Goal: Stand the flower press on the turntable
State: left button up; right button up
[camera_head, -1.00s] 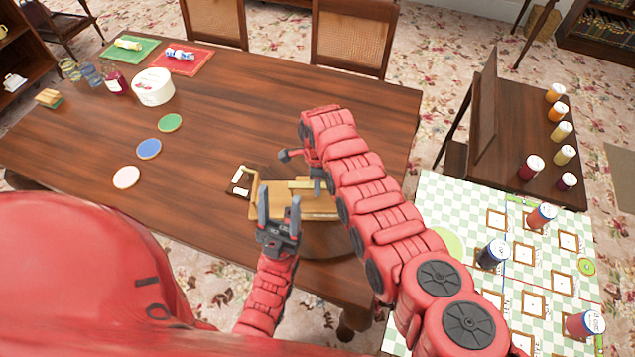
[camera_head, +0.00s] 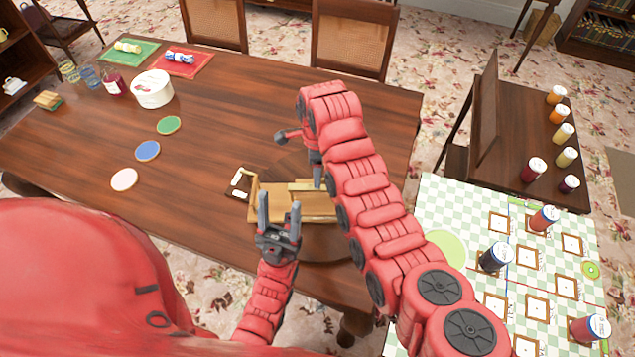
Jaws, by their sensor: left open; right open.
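The flower press (camera_head: 268,206) looks like a light wooden board with a raised bar, near the front right of the brown table. It seems to be on a round dark wooden disc, likely the turntable (camera_head: 335,245), which shows only in part below and right of it. My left gripper (camera_head: 280,208) is open and empty, fingers pointing up the picture, over the front edge of the press. My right gripper (camera_head: 298,138) is open beyond the press; its arm covers the right side of the press and turntable. I cannot tell whether either gripper touches it.
A small dark framed card (camera_head: 240,183) lies left of the press. Coloured coasters (camera_head: 148,150), a white round tub (camera_head: 153,88) and jars stand farther left. At right, a checkered cloth (camera_head: 470,215) holds several jars and frames.

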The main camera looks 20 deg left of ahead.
notch_tip(320, 180, up, 4)
jog(key=shift+w+p, duration=0.1)
jog(key=shift+p, duration=0.35)
jog(key=shift+r, duration=0.65)
